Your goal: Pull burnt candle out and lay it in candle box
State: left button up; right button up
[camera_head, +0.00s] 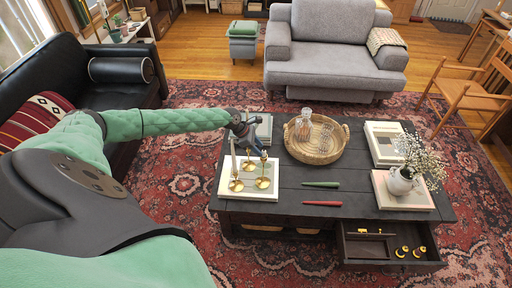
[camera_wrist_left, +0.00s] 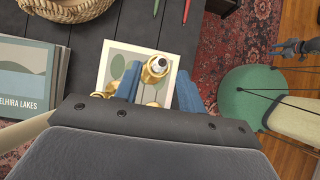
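Brass candlesticks stand on a pale board (camera_head: 226,190) at the table's left end; their bases show, such as the front-left base (camera_head: 236,185). My left gripper (camera_head: 246,139) points down over them. A green candle (camera_head: 321,184) and a red candle (camera_head: 323,203) lie on the table. My right gripper (camera_wrist_left: 292,48) shows small at the right edge. I cannot single out the candle box.
An open drawer (camera_head: 390,264) at the table's front right holds brass pieces. A round wicker tray (camera_head: 290,149) carries glassware. Books (camera_head: 385,146) and a white flower vase (camera_head: 402,182) stand at the right. The table's middle front is mostly clear.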

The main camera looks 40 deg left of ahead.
aim_at(264, 153)
pick_arm(q)
jog(key=shift+x, duration=2.15)
jog(key=shift+d, duration=0.1)
grip_shut()
jog(key=shift+o, duration=0.2)
grip_release()
